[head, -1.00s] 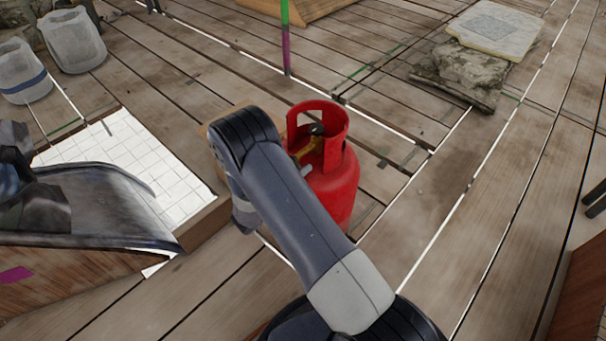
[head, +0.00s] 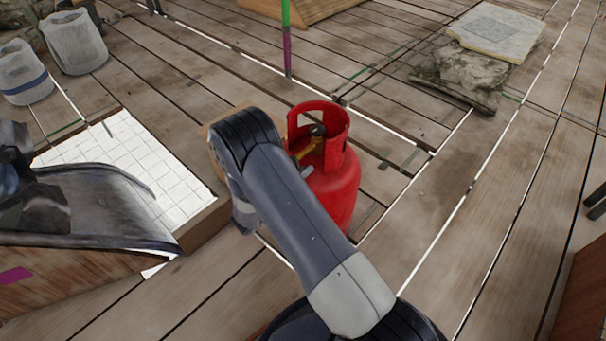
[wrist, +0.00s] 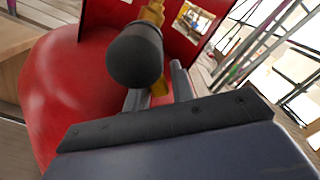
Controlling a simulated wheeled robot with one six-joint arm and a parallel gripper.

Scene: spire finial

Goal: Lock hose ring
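The red gas cylinder (head: 335,185) stands upright on the deck, with a collar around its brass valve (head: 308,147). In the wrist view the red cylinder (wrist: 65,85) fills the left and the brass valve (wrist: 152,14) is at the top. A black rounded piece (wrist: 135,55) sits in front of the valve; I cannot tell whether it is the hose ring. My gripper (wrist: 158,92) is close to the valve, its grey fingers partly hidden behind the black piece and my wrist. Whether the fingers touch or grip anything is hidden. In the head view my arm covers most of the gripper.
A box with a white tiled top (head: 135,165) and a dark curved sheet (head: 90,205) lie to the left. White buckets (head: 72,42) stand at upper left. Stone slabs (head: 465,72) lie at upper right. A green and purple pole (head: 286,40) stands behind the cylinder.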

